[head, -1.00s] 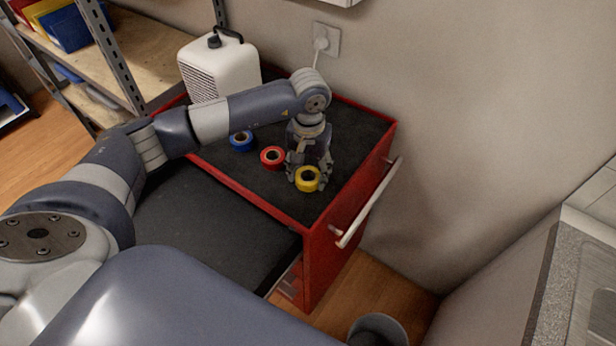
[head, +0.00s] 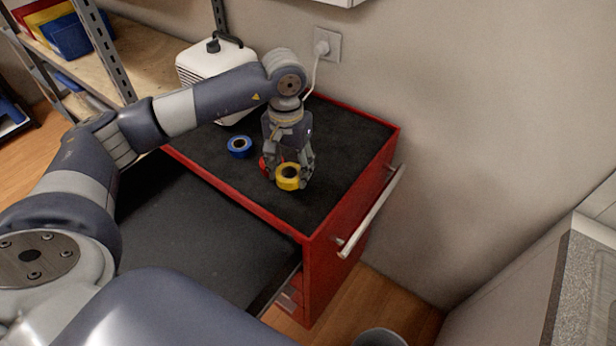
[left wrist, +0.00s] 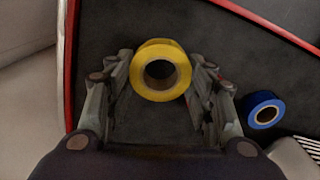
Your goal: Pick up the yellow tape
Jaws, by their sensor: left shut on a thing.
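The yellow tape (head: 289,184) is a roll held between the fingers of my left gripper (head: 287,174), which points down over the red cabinet's dark top. In the left wrist view the yellow tape (left wrist: 138,74) sits between the two fingertips (left wrist: 160,80), its hole facing the camera. It looks much larger there than the blue roll, so it appears raised off the surface. My right gripper is not in view.
A blue tape (head: 239,153) lies on the cabinet top (head: 345,135). A red tape (head: 264,164) is mostly hidden behind my left gripper. A handle (head: 372,213) sticks out at right.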

